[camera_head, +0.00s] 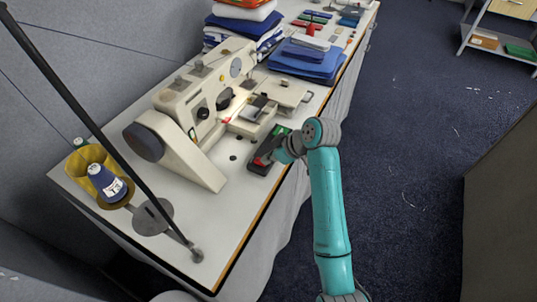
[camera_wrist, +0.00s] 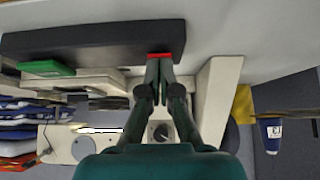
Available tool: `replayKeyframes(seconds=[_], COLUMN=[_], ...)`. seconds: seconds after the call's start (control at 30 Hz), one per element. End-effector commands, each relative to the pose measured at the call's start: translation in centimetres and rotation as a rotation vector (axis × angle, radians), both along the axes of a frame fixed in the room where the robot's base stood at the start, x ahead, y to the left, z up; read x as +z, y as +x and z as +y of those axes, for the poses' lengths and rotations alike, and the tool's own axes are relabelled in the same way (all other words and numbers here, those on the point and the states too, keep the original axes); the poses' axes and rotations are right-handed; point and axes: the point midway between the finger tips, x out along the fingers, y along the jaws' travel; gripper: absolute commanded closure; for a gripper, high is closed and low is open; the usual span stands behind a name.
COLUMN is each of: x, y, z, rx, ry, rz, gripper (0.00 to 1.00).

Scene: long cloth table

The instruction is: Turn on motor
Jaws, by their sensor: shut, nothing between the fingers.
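The motor switch is a long dark box (camera_head: 257,168) at the table's front edge, before the sewing machine. It has a green button (camera_head: 279,131) at its far end and a red part (camera_head: 261,162) at its near end. In the wrist view the dark box (camera_wrist: 100,37) spans the upper left, with the green button (camera_wrist: 45,68) at left and the red part (camera_wrist: 160,55) at its right end. My gripper (camera_wrist: 160,62) is shut and empty, its fingertips at the red part; I cannot tell whether they touch. In the head view my gripper (camera_head: 270,158) partly hides the box.
The cream sewing machine (camera_head: 190,120) stands just behind the switch. Thread cones (camera_head: 107,183) and a dark slanting pole (camera_head: 90,120) are at left. Folded blue cloth (camera_head: 307,60) lies farther along the table. The floor at right (camera_head: 410,150) is clear.

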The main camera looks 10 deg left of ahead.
Motion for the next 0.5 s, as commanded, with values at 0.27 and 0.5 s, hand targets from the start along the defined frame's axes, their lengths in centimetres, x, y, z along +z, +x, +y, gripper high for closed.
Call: replayKeyframes(seconds=[0.27, 0.5], x=[-0.07, -0.68], y=[-0.02, -0.10], z=[-0.04, -0.17], rx=[-0.001, 0.002], ry=[0.003, 0.056], rz=[0.000, -0.019], gripper=[1.00, 1.00])
